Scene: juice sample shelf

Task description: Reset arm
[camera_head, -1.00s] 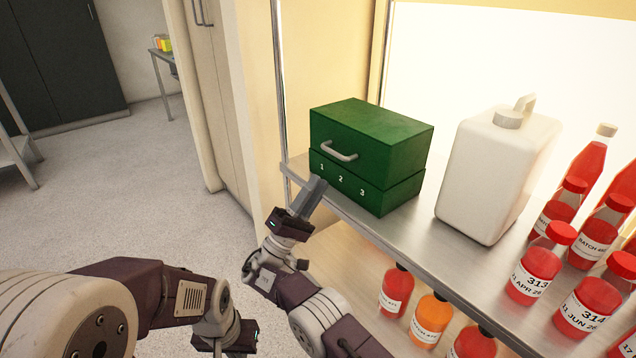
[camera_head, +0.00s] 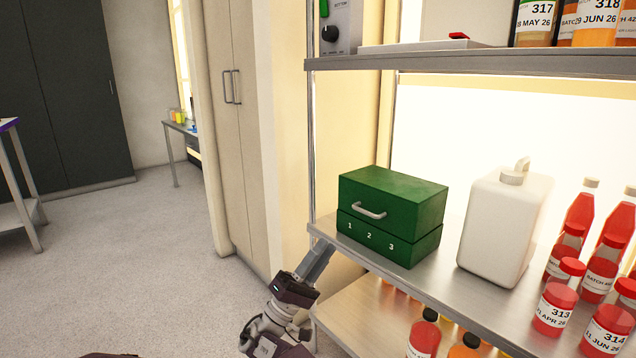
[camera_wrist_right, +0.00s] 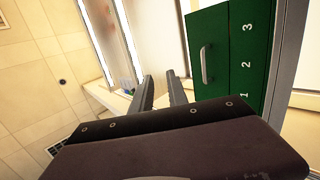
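My right gripper (camera_head: 315,262) is in front of the shelf's left edge, left of and a little below the green box (camera_head: 392,205). In the right wrist view, the two fingers (camera_wrist_right: 160,88) stand apart with nothing between them, so it is open. The green box has a grey handle and the numbers 1, 2, 3 on its lower front; it also shows in the right wrist view (camera_wrist_right: 228,50), beside the fingers. My left gripper is not in view.
A white jug (camera_head: 500,228) and several red bottles stand right of the box on the middle shelf (camera_head: 440,283). More bottles stand below, and others on the upper shelf (camera_head: 470,64). The floor (camera_head: 130,265) at left is clear.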

